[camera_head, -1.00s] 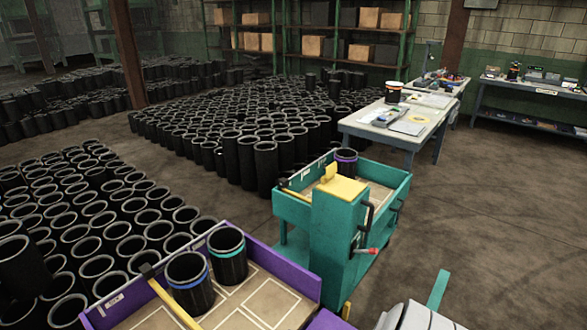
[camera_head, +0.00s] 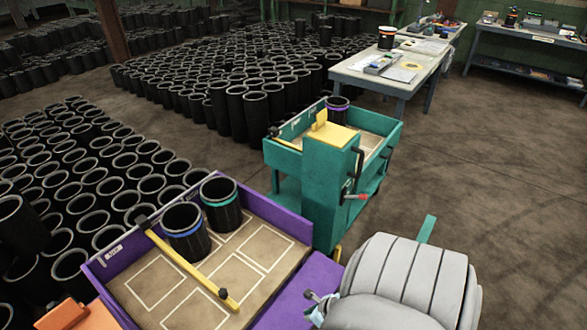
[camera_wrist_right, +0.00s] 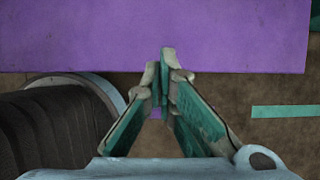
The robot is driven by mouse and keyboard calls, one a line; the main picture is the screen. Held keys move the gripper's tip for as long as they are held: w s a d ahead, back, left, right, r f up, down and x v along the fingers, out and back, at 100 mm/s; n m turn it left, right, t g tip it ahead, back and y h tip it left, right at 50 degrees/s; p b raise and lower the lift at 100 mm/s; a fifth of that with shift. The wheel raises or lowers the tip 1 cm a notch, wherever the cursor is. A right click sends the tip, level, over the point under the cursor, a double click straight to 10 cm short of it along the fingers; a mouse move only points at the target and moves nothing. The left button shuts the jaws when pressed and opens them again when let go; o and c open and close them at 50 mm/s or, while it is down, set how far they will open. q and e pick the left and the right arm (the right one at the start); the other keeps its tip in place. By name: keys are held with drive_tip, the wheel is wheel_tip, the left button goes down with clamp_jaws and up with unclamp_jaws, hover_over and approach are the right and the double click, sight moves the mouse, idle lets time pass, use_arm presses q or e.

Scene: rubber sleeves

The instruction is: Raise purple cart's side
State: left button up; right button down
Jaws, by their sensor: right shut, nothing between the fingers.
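The purple cart (camera_head: 285,210) stands at the lower middle of the head view, with raised walls at its far and left sides. On its near right a flat purple panel (camera_head: 302,288) lies low, without a raised wall. In the right wrist view the purple panel (camera_wrist_right: 200,35) fills the top. My right gripper (camera_head: 319,306) is at that panel's outer edge, partly hidden by my grey arm. In the wrist view its fingertips (camera_wrist_right: 164,72) are together, empty, and overlap the panel's edge; contact cannot be told. My left gripper is out of view.
Two black sleeves, one blue-banded (camera_head: 186,234) and one green-banded (camera_head: 221,204), stand in the cart beside a yellow bar (camera_head: 190,268). A teal cart (camera_head: 330,190) stands close behind. Many sleeves crowd the left floor. Open floor (camera_head: 490,180) lies right.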

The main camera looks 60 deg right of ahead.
drive_tip(key=shift+s, duration=0.35)
